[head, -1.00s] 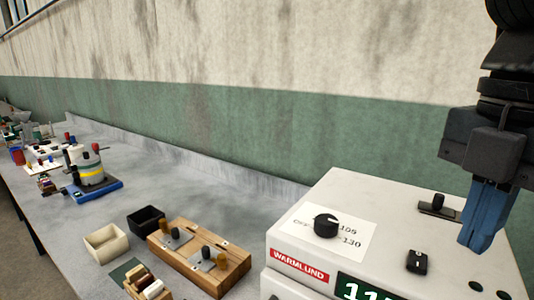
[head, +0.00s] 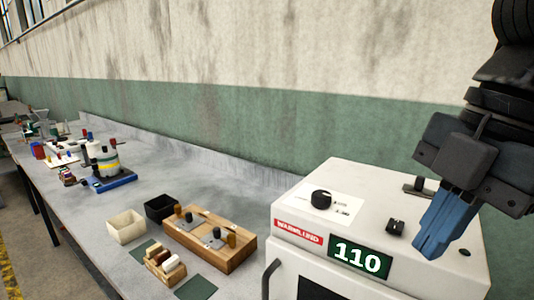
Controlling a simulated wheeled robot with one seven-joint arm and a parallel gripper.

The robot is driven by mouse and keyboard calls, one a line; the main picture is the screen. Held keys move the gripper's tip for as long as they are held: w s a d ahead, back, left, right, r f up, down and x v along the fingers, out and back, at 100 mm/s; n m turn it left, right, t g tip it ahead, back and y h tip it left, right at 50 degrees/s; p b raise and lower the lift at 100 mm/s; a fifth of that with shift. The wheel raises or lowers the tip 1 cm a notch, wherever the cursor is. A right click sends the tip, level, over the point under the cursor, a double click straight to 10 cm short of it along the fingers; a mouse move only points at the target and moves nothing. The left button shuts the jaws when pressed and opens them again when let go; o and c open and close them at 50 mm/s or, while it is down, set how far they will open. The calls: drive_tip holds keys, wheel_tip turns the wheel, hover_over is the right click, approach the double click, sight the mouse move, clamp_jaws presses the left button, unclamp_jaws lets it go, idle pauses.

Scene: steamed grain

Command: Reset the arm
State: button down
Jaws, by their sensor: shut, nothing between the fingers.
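My gripper (head: 432,245) has blue fingers and hangs at the right of the head view, over the right part of the white machine's top. The fingers are shut with nothing between them. They point down and slightly left. I cannot tell whether the tips touch the top. The white machine (head: 300,206) carries a red WARMLUND label, a round black knob (head: 321,199) and a green display (head: 360,257) reading 110. A small black switch (head: 396,228) sits just left of my fingers. Part of the machine top behind the gripper is hidden.
On the grey bench (head: 140,190) stand a wooden block with knobs (head: 238,258), a cream box (head: 126,226), a black box (head: 159,208) and a small wooden rack (head: 160,272). A white pot on a blue base (head: 110,184) stands farther left. The wall is behind.

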drive_tip(key=w+a+r+m+t+y, duration=0.1)
drive_tip(key=w+a+m+t+y, duration=0.15)
drive_tip(key=a+y, duration=0.45)
drive_tip(key=w+a+r+m+t+y, duration=0.1)
drive_tip(key=w+a+m+t+y, duration=0.15)
drive_tip(key=a+m+y, duration=0.4)
drive_tip(key=s+d+f+m+t+h, duration=0.2)
drive_tip(key=d+f+m+t+h, duration=0.1)
drive_tip(key=f+m+t+h, duration=0.35)
drive_tip(key=s+d+f+m+t+h, duration=0.25)
drive_tip(key=f+m+t, duration=0.25)
drive_tip(key=f+m, duration=0.4)
drive_tip(key=s+d+f+m+g+h, duration=0.1)
drive_tip(key=s+d+f+h, duration=0.25)
drive_tip(key=s+f, duration=0.35)
drive_tip(key=s+d+f+g+h, duration=0.1)
drive_tip(key=s+d+f+h, duration=0.25)
drive_tip(key=s, duration=0.55)
drive_tip(key=s+d+n, duration=0.3)
drive_tip(key=s+d, duration=0.2)
drive_tip(key=s, duration=0.7)
drive_tip(key=shift+d+f+b, duration=0.2)
drive_tip(key=shift+d+b, duration=0.05)
drive_tip(key=shift+b, duration=0.2)
drive_tip(key=shift+g, duration=0.25)
